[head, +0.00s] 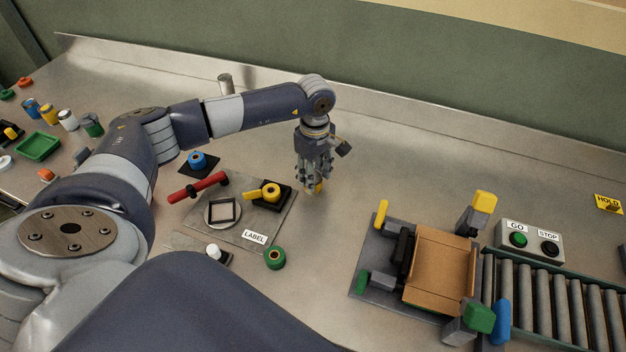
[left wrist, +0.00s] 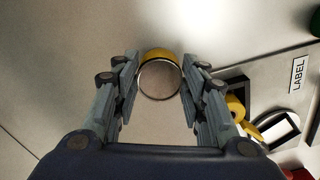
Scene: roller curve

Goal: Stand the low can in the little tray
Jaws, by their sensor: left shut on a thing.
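My left gripper (head: 314,180) points straight down over the open middle of the bench. It is shut on a yellow can (head: 319,187), of which only a little shows below the fingers. In the left wrist view the can (left wrist: 160,78) shows its round metal top and a yellow side between the fingertips (left wrist: 158,85). I cannot tell whether its base touches the bench. A small green tray (head: 38,146) lies empty at the far left, beyond my left arm. My right gripper is not in view.
Several cans, among them a white one (head: 67,119), stand behind the tray. A plate with a LABEL tag (head: 254,237), a yellow-handled part and a red bar lies left of the gripper. A box fixture (head: 437,268) and rollers (head: 560,305) are at right.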

